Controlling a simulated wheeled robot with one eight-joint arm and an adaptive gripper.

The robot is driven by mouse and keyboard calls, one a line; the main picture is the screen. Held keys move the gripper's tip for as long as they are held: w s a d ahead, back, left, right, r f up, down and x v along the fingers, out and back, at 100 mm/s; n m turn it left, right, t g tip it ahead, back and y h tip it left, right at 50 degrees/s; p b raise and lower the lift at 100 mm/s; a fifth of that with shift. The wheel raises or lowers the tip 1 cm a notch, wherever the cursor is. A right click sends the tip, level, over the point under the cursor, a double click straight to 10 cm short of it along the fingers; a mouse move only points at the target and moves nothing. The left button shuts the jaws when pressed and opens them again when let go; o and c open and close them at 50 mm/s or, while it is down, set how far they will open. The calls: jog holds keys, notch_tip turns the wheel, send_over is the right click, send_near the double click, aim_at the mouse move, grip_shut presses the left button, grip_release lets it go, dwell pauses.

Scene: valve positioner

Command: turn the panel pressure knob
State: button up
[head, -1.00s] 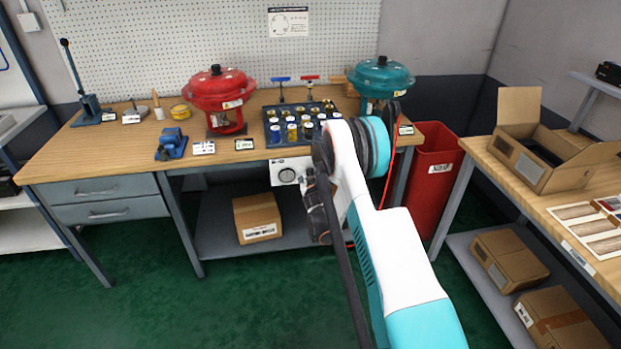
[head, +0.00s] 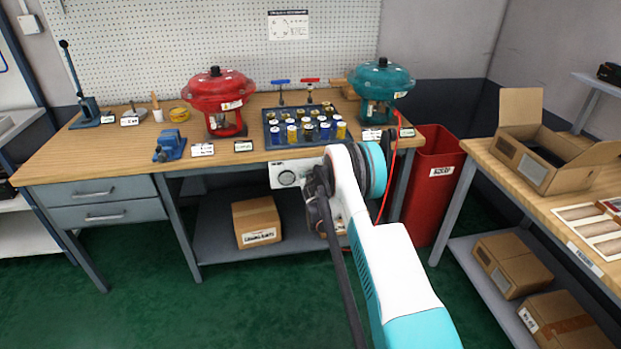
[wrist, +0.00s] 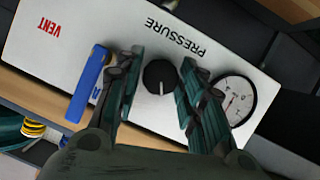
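The black pressure knob (wrist: 159,76) sits on a white panel (wrist: 60,70) marked PRESSURE in the wrist view, where the lettering is upside down. My gripper (wrist: 161,85) is open, with one finger on each side of the knob and a visible gap on both sides. How near the fingertips are to the panel face, I cannot tell. In the head view the panel (head: 275,171) hangs under the bench's front edge; my arm hides the knob and the gripper there.
A round gauge (wrist: 235,100) is right beside one finger. A blue lever (wrist: 89,84) is close beside the other, near the red VENT label (wrist: 49,27). Above the panel, the bench (head: 90,150) holds a tray of fittings (head: 300,128). A red bin (head: 437,185) stands to the right.

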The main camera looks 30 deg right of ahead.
jog(key=c, duration=0.4)
jog(key=shift+s+d+f+m+t+y, duration=0.1)
jog(key=shift+m+t+y, duration=0.4)
jog(key=shift+m+y, duration=0.85)
jog(key=shift+w+d+r+m+t+y, duration=0.15)
jog(key=shift+m+t+y, duration=0.4)
jog(key=shift+m, duration=1.5)
jog(key=shift+s+d+f+m+t+y, duration=0.15)
jog(key=shift+m+t+y, duration=0.3)
jog(key=shift+m+y, duration=0.9)
jog(key=shift+a+m, duration=0.1)
jog(key=shift+m, duration=0.35)
